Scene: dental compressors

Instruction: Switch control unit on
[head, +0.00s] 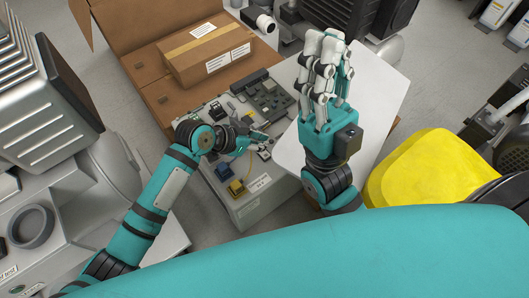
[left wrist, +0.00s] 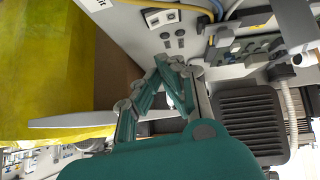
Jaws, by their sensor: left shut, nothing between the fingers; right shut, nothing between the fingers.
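The control unit (head: 250,190) is a light grey box with switches, connectors and cables on its top panel, in the middle of the head view. My left gripper (head: 266,138) is shut and empty over the panel, close to the switch area. Its fingers also show in the left wrist view (left wrist: 172,66), just below the buttons; I cannot tell if they touch. My right gripper (head: 326,42) is shut and empty, raised over a white board.
An open cardboard box holding a closed carton (head: 206,50) stands behind the unit. The white board (head: 378,85) lies to its right. A yellow rounded object (head: 410,170) is at the right. Grey machinery (head: 45,105) crowds the left side.

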